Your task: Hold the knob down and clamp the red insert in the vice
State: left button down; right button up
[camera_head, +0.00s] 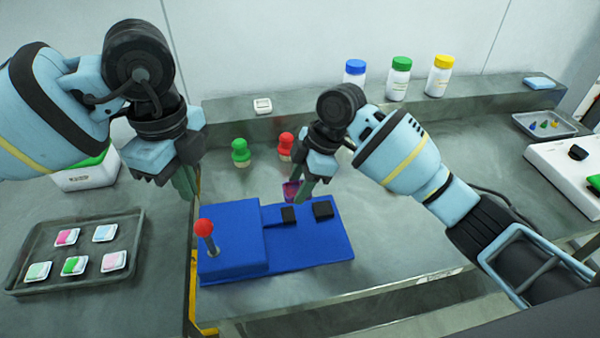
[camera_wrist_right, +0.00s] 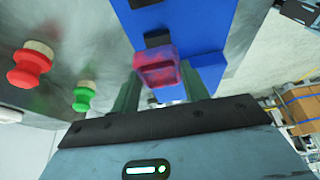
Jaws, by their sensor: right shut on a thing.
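The blue vice (camera_head: 245,278) lies on the bench, with a red ball knob (camera_head: 203,228) on a grey stem at its left. Two black jaws, the left one (camera_head: 289,214) and the right one (camera_head: 323,210), stand on it with a gap between. My right gripper (camera_head: 298,192) is shut on the translucent red-pink insert (camera_wrist_right: 157,68). The insert is just behind the left jaw in the head view, outside the gap. My left gripper (camera_head: 184,182) hangs above and left of the knob, apart from it; its finger opening is unclear.
A green-topped piece (camera_head: 240,152) and a red-topped piece (camera_head: 286,145) stand behind the vice. Bottles with blue (camera_head: 355,71), green (camera_head: 398,78) and yellow (camera_head: 439,76) caps stand on the back ledge. A tray (camera_head: 130,230) of coloured squares lies left. Bench right of the vice is clear.

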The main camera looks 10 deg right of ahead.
aim_at(201, 222)
jog(key=shift+f, duration=2.7)
pick_arm(q)
jog(key=shift+f, duration=0.1)
jog(key=shift+f, duration=1)
jog(key=shift+f, duration=0.2)
jog(key=shift+f, duration=0.95)
jog(key=shift+f, duration=0.1)
jog(key=shift+f, duration=0.95)
jog(key=shift+f, duration=0.1)
